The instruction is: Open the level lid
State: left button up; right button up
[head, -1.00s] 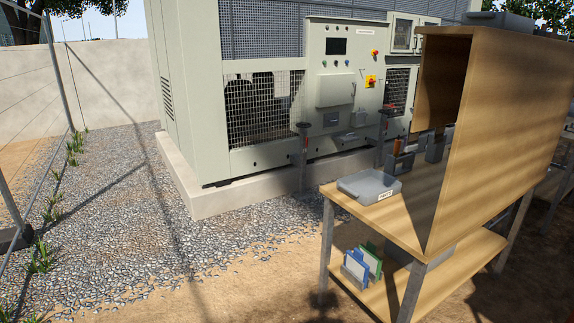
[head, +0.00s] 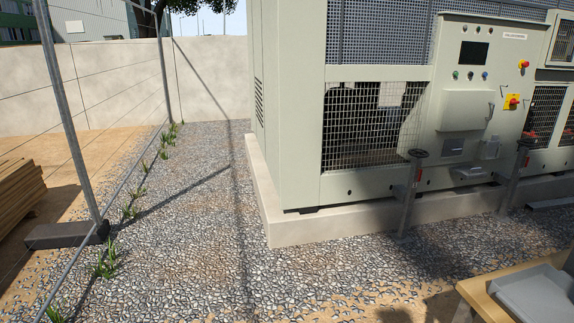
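The chiller (head: 295,130) is a large pale cabinet on a concrete plinth, right of centre in the head view. Its control panel carries a closed, protruding pale cover (head: 466,110). Below this are a small dark grey plate (head: 453,147) and a small greyish box (head: 490,148). I cannot tell which of these, if any, is the level lid; no lettering is readable at this size. Neither of my grippers is in view.
A wooden bench (head: 482,297) with a grey tray (head: 537,297) cuts into the lower right corner. Valve posts (head: 411,195) stand before the chiller. A wire fence (head: 75,130) and stacked planks (head: 20,200) are at left. The gravel (head: 200,240) between is open.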

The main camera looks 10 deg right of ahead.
aim_at(474, 171)
jog(key=i+z, duration=0.1)
jog(key=i, duration=0.45)
jog(key=i+j+z, duration=0.15)
jog(key=i, duration=0.35)
jog(key=i+j+z, duration=0.1)
jog(key=i, duration=0.45)
jog(key=i+j+z, duration=0.15)
jog(key=i, duration=0.35)
jog(key=i+l+z, duration=0.25)
jog(key=i+z, duration=0.15)
jog(key=i+l+z, duration=0.15)
jog(key=i+z, duration=0.65)
jog(key=i+j+z, duration=0.2)
jog(key=i+z, duration=0.2)
jog(key=i+j+z, duration=0.3)
jog(key=i+z, duration=0.15)
jog(key=i+l+u, duration=0.1)
jog(key=i, duration=0.4)
jog(key=i+l+u, duration=0.1)
jog(key=i, duration=0.4)
jog(key=i+l+u, duration=0.1)
jog(key=i+l, duration=0.2)
jog(key=i, duration=0.2)
jog(key=i+l+u, duration=0.1)
jog(key=i+l, duration=0.15)
jog(key=i, duration=0.25)
